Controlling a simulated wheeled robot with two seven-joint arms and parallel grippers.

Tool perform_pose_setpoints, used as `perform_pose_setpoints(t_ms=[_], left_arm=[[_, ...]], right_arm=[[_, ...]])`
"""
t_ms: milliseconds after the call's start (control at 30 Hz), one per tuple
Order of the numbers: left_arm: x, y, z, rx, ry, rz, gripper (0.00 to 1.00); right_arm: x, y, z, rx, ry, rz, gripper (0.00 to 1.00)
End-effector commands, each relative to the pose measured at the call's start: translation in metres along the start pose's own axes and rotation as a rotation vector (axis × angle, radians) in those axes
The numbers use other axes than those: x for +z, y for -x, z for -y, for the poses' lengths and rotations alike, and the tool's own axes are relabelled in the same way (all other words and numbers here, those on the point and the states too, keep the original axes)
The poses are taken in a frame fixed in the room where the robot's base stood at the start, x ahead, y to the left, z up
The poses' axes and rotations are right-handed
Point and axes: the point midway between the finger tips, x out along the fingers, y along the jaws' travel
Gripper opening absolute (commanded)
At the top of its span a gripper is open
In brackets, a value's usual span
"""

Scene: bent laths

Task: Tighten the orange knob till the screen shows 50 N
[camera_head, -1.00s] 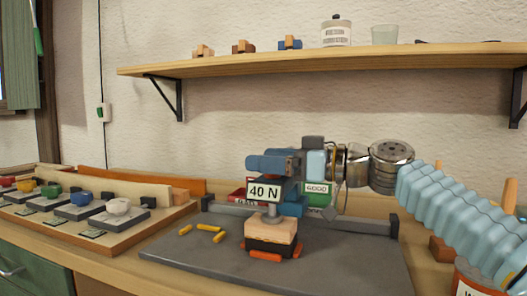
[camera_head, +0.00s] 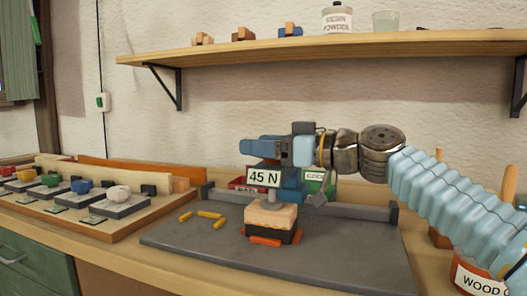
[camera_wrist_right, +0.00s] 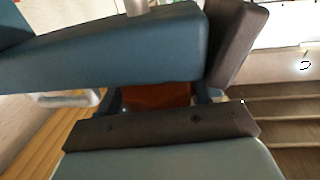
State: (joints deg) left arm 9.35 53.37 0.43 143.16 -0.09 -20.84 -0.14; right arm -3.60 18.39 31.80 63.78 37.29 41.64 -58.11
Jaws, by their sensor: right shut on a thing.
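A small screen (camera_head: 264,177) reads 45 N on the front of a blue clamp (camera_head: 262,147). Below the screen, a metal spindle stands over a stack of a pale wooden block (camera_head: 270,215) and a dark block, with orange pieces at its foot. My right gripper (camera_head: 291,160) is at the clamp's right side. In the right wrist view its dark fingers are shut on an orange-brown part, the orange knob (camera_wrist_right: 155,96), which is mostly hidden between them. The knob is hidden in the head view. My left gripper is not in view.
The clamp stands on a grey board (camera_head: 180,240) with several small yellow pieces (camera_head: 210,214). Red and green bins, the green one marked GOOD (camera_head: 315,177), stand behind. A tray of coloured knobs (camera_head: 110,222) is at left. A shelf (camera_head: 330,48) hangs above.

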Motion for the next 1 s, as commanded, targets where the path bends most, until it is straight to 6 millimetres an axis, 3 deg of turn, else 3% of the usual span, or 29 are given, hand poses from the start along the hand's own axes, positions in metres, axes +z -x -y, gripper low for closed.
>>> perform_pose_setpoints(t_ms=[167, 433, 467, 567, 867, 1000], left_arm=[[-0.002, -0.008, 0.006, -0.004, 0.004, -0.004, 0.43], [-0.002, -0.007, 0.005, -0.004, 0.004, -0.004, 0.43], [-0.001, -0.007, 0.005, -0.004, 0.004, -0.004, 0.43], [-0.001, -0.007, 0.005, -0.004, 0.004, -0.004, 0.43], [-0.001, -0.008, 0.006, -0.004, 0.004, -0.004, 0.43], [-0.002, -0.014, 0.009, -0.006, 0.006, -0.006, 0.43]], right_arm=[[0.002, 0.000, -0.001, 0.110, 0.003, -0.002, 0.34], [0.001, 0.001, -0.002, 0.117, 0.000, -0.002, 0.34], [0.001, 0.001, -0.002, 0.117, 0.000, -0.002, 0.68], [0.001, 0.001, -0.002, 0.116, 0.000, -0.002, 0.83], [0.000, 0.001, -0.002, 0.116, 0.001, -0.003, 0.85], [0.002, 0.014, -0.002, 0.119, 0.002, -0.004, 0.85]])
